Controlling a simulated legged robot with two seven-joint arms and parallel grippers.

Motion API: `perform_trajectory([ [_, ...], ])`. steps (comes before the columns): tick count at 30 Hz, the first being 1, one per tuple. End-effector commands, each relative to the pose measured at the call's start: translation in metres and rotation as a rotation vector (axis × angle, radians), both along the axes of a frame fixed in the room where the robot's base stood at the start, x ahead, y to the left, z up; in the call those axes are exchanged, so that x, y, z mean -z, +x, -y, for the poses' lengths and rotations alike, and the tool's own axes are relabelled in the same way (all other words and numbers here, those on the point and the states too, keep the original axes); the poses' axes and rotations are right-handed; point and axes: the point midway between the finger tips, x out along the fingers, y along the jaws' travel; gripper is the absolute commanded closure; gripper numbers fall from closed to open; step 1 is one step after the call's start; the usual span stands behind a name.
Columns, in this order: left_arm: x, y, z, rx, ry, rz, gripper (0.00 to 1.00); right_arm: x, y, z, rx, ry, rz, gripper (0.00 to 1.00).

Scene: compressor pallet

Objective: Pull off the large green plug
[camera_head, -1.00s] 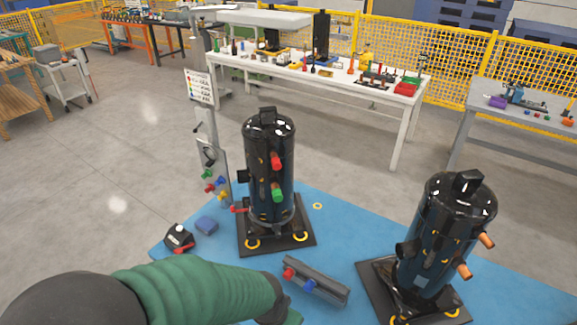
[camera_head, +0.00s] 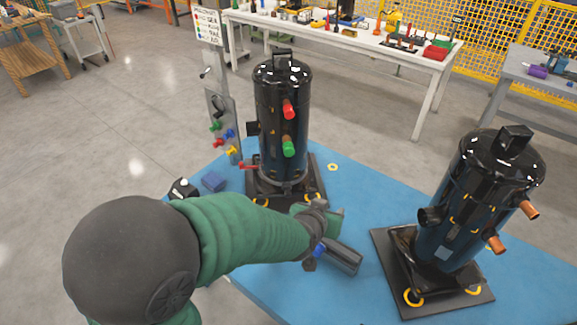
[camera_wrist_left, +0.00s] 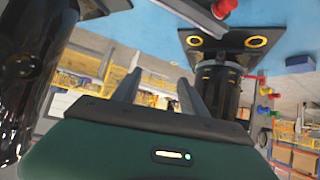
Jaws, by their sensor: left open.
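The large green plug (camera_head: 288,148) sits on the front of the rear black compressor (camera_head: 280,105), just below a red plug (camera_head: 288,109). My left gripper (camera_head: 328,216) is in front of that compressor, lower than the green plug and to its right, apart from it. In the left wrist view, its two fingers (camera_wrist_left: 158,88) are spread with nothing between them. That view looks upside down, with the compressor (camera_wrist_left: 217,88) beyond the right finger. I cannot make out the large green plug there. My right gripper is not in view.
A second black compressor (camera_head: 487,195) with copper stubs stands at right. A stand with small coloured plugs (camera_head: 222,120) is left of the rear compressor. A white workbench (camera_head: 345,38) stands behind.

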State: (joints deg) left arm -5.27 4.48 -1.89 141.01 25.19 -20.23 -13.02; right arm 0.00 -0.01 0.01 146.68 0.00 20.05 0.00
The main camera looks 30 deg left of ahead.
Motion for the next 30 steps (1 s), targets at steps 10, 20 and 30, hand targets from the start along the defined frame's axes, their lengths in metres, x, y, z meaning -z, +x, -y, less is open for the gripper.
perform_trajectory([
  [10,-0.034,0.023,-0.108,-0.519,0.32,0.551,0.49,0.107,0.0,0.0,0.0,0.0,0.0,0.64],
  [20,-0.041,0.021,-0.112,-0.538,0.331,0.562,0.49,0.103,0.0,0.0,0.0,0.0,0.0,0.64],
  [30,-0.039,0.048,-0.135,-0.54,0.33,0.562,0.49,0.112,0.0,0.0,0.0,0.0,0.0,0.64],
])
